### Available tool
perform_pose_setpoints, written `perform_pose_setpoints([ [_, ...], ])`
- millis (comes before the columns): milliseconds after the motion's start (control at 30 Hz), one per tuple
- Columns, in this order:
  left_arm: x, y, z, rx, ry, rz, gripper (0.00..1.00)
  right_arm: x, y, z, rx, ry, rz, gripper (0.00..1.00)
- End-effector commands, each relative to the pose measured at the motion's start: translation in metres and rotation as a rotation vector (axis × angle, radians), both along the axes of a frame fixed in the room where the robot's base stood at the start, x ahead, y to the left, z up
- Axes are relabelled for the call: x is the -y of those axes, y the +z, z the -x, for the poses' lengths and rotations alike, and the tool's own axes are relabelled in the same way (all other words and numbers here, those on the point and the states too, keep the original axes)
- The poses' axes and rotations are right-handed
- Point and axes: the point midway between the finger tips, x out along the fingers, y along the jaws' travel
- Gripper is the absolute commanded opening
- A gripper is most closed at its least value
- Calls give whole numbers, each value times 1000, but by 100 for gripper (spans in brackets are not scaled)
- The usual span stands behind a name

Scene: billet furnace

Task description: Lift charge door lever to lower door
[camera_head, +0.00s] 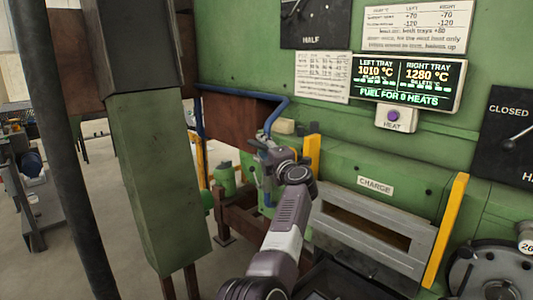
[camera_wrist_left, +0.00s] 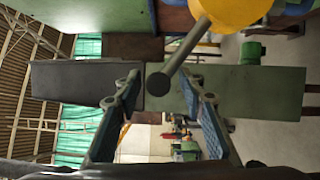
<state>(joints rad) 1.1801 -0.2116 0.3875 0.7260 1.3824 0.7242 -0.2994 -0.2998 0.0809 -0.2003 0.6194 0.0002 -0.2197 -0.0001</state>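The charge door (camera_head: 335,235) is a grey panel with a long slot, below the CHARGE label (camera_head: 375,185) in the head view. Yellow posts stand at both its ends. My left gripper (camera_head: 264,146) is left of the door, near the left yellow post (camera_head: 312,155). In the left wrist view its two fingers (camera_wrist_left: 160,88) are open. A dark round lever rod (camera_wrist_left: 183,50) runs down from a yellow part (camera_wrist_left: 235,10), its end showing between the fingertips. I cannot tell whether it touches them. The lever is mostly hidden behind my gripper in the head view.
A blue pipe (camera_head: 275,115) bends close above my left gripper. A green pillar (camera_head: 158,185) stands to the left. The furnace wall carries a tray temperature display (camera_head: 408,80) and a purple HEAT button (camera_head: 394,115). A handwheel (camera_head: 490,275) is at the lower right.

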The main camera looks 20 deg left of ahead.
Motion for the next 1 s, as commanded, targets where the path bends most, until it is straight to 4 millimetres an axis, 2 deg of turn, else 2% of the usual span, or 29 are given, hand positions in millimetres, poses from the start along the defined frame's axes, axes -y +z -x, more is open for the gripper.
perform_pose_setpoints([
  [67, 13, 3, 6, 7, -9, 1, 34, 0, 0, 0, 0, 0, 0, 39],
  [400, 29, 0, 32, 3, 2, 2, 34, -1, 0, 0, 0, -1, -1, 39],
  [1000, 31, -1, 36, 1, 5, 2, 34, -1, 0, 0, 0, -1, -1, 39],
])
